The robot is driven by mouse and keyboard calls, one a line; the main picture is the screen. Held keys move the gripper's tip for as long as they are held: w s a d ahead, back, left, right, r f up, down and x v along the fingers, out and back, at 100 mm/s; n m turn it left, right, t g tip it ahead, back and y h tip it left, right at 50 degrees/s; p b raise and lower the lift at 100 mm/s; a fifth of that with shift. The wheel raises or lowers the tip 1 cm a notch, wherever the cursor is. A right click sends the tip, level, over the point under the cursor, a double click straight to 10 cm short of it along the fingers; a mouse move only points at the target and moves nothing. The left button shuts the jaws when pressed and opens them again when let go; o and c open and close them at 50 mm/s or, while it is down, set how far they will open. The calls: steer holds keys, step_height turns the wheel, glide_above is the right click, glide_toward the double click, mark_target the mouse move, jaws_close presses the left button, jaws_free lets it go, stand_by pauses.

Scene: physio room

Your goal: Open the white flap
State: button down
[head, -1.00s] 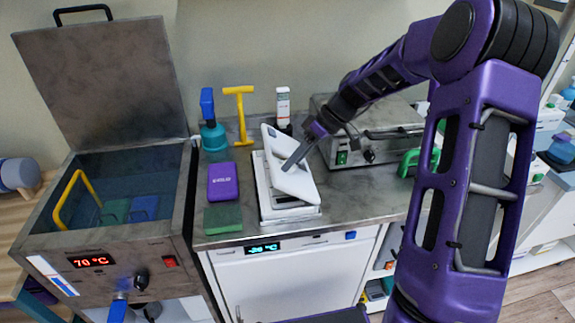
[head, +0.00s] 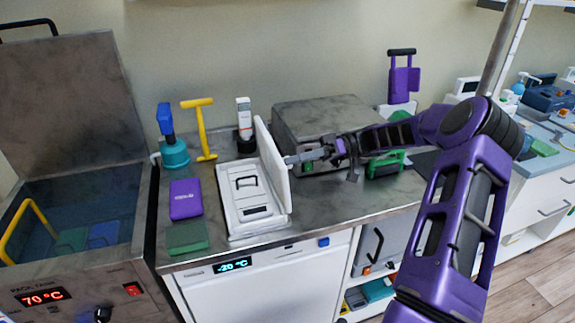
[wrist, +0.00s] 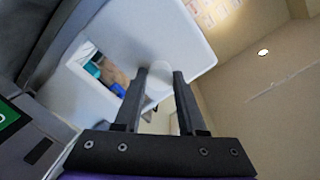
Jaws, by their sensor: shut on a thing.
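The white flap (head: 270,158) stands nearly upright along the right side of the white box (head: 232,223) on the steel counter. The box's top, with a dark handle and a slot, shows uncovered to its left. My gripper (head: 291,159) is at the flap's right face, reaching in from the right. In the wrist view the flap (wrist: 135,38) is a large pale panel with a rectangular opening, and my gripper (wrist: 160,74) is shut on a pale rounded part of it between the fingers. The exact grip is partly hidden.
An open hot tank (head: 110,190) stands far left.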

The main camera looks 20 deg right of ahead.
steer(key=shift+d+f+y, duration=0.2)
steer(key=shift+d+y, duration=0.15)
steer(key=shift+y, duration=0.15)
